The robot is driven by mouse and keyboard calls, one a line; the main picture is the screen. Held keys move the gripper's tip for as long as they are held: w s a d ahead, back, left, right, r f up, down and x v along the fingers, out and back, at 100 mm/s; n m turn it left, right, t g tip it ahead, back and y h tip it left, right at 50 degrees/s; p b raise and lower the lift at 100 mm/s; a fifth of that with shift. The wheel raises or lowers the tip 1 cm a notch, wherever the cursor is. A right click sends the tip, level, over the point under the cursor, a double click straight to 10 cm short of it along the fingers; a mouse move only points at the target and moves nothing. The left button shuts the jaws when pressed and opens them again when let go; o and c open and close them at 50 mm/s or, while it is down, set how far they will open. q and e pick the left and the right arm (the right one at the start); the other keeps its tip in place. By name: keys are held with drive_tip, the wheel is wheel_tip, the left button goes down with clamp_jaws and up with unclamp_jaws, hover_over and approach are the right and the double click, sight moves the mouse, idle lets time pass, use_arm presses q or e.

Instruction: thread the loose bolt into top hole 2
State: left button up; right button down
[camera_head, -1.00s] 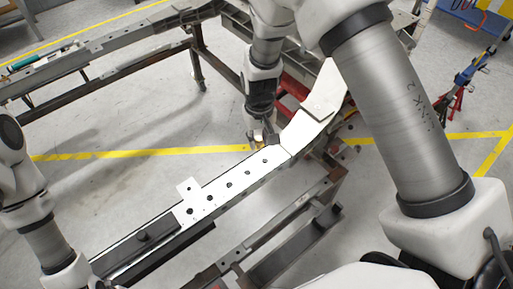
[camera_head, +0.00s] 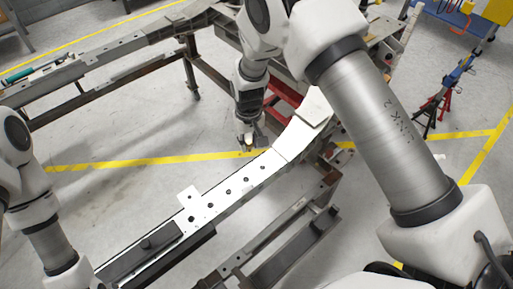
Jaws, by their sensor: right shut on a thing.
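The chassis rail has a white top face (camera_head: 220,199) with several dark holes in a row, running from lower left to upper right. One hole (camera_head: 263,167) lies nearest my right gripper (camera_head: 248,146). That gripper points down just beyond the rail's far edge and above that hole in the picture. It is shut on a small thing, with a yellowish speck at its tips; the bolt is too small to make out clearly. My left arm comes in at the lower left, and its gripper is out of the picture.
A dark block (camera_head: 158,242) lies on the rail's lower left part. A small white plate (camera_head: 189,194) sticks out from the rail's far side. Another frame rail (camera_head: 90,50) stands at the back left. Red stands (camera_head: 438,117) are at the right.

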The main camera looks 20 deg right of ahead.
use_arm(q)
wheel_tip(320, 180, up, 4)
drive_tip(key=a+p, duration=0.1)
drive_tip(key=p, duration=0.1)
use_arm(e)
drive_tip(key=s+f, duration=0.1)
drive_tip(key=s+a+f, duration=0.1)
drive_tip(key=f, duration=0.1)
drive_tip(key=s+a+f, duration=0.1)
drive_tip(key=shift+s+a+f, duration=0.15)
drive_tip(key=shift+s+a, duration=0.1)
drive_tip(key=shift+s, duration=0.1)
drive_tip(key=shift+f+b, duration=0.35)
drive_tip(key=shift+b, duration=0.05)
drive_tip(key=shift+a+f+b, duration=0.2)
drive_tip(key=shift+f+b, duration=0.9)
drive_tip(key=shift+f, duration=0.05)
drive_tip(key=shift+w+d+f+b, duration=0.1)
drive_tip(key=shift+d+f+b, duration=0.05)
drive_tip(key=shift+f+b, duration=0.45)
use_arm(q)
wheel_tip(320, 180, down, 4)
drive_tip(key=shift+s+f, duration=0.15)
drive_tip(key=shift+f, duration=0.05)
use_arm(e)
drive_tip(key=shift+f, duration=0.1)
